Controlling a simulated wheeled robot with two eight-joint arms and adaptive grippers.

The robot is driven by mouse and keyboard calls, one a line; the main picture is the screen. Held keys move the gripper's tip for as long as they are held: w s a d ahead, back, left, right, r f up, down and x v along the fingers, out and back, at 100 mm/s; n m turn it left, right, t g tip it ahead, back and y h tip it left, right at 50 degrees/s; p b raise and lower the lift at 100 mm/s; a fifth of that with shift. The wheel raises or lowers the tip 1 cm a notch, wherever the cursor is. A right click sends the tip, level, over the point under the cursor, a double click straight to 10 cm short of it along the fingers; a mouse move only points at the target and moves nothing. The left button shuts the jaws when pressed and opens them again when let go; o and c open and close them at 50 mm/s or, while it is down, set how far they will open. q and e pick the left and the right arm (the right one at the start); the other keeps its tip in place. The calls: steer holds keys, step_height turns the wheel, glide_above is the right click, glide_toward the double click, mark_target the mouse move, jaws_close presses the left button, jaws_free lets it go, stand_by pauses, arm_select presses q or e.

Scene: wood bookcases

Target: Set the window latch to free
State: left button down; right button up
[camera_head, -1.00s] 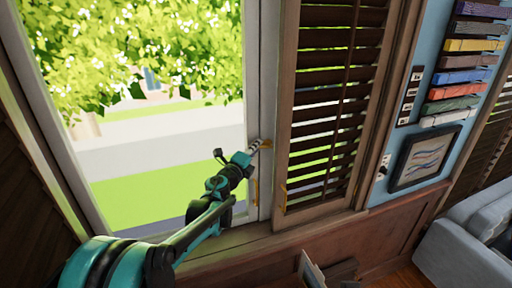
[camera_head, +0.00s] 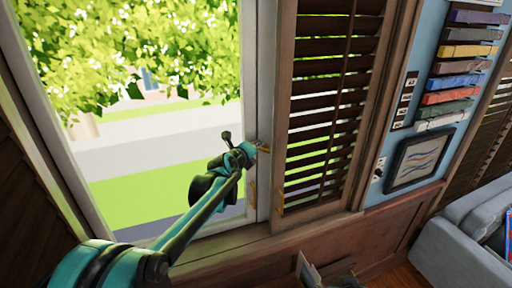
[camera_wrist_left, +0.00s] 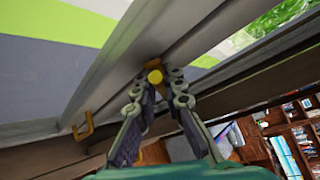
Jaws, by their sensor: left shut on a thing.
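The brass window latch (camera_head: 264,147) sits on the white window frame (camera_head: 257,95), between the glass and the shutter. My left gripper (camera_head: 258,148) is at the latch, with its fingertips largely hidden behind my wrist in the head view. In the left wrist view, the fingers (camera_wrist_left: 158,88) come together around the yellow latch piece (camera_wrist_left: 155,76) and are shut on it. The latch's exact angle is hard to make out. My right gripper is in neither view.
A brass pull (camera_head: 252,198) is on the frame below the latch; a brass pull also shows in the wrist view (camera_wrist_left: 84,128). A wooden louvred shutter (camera_head: 325,110) stands close on the right. A grey sofa (camera_head: 462,245) is at the lower right.

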arm_select(q)
steer(key=c, duration=1.9)
jaws_free()
steer(key=shift+o, duration=0.2)
steer(key=v, duration=1.2)
